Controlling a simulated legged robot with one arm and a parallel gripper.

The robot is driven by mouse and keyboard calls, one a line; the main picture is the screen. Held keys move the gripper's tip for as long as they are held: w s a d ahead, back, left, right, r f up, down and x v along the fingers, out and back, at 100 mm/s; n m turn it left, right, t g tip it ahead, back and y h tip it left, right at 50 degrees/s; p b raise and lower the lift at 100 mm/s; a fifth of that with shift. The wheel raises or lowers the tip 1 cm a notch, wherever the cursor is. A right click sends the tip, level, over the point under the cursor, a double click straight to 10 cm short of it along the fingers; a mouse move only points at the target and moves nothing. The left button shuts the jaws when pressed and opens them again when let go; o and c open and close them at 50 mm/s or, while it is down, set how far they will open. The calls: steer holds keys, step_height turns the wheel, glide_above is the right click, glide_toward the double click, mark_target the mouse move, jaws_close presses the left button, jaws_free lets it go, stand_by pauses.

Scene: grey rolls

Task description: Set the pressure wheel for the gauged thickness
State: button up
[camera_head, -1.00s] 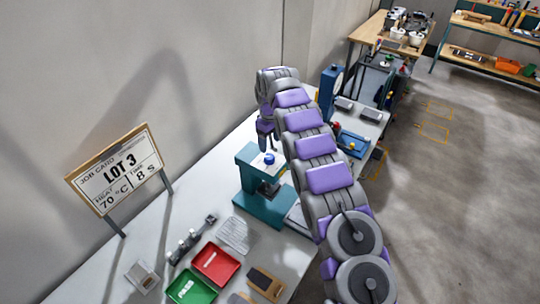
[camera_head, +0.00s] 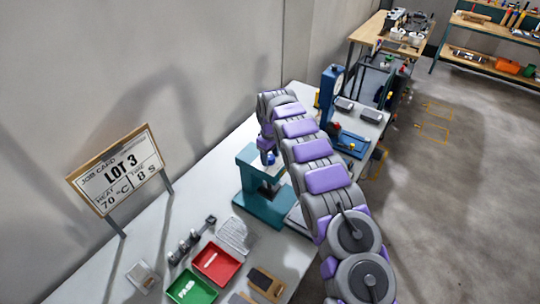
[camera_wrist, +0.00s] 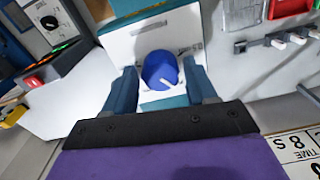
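The pressure wheel (camera_wrist: 160,71) is a round blue knob with a white pointer mark, on the pale top plate of the teal press (camera_head: 262,210). In the wrist view my gripper (camera_wrist: 163,84) has its two blue fingers apart, one on each side of the wheel. I cannot tell whether the fingers touch it. In the head view my gripper (camera_head: 267,150) points down at the top of the press and hides most of the wheel.
A blue machine (camera_head: 331,92) stands behind my arm.

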steer(key=c, duration=0.8)
steer(key=shift+o, duration=0.2)
steer(key=m, duration=0.3)
steer(key=shift+a+b, duration=0.1)
steer(key=shift+b, duration=0.2)
steer(key=m, duration=0.3)
steer(key=shift+f+m, duration=0.1)
steer(key=shift+m, duration=0.2)
steer(key=m, duration=0.4)
steer(key=shift+s+a+b, duration=0.1)
steer(key=shift+b, duration=0.3)
steer(key=shift+m, duration=1.7)
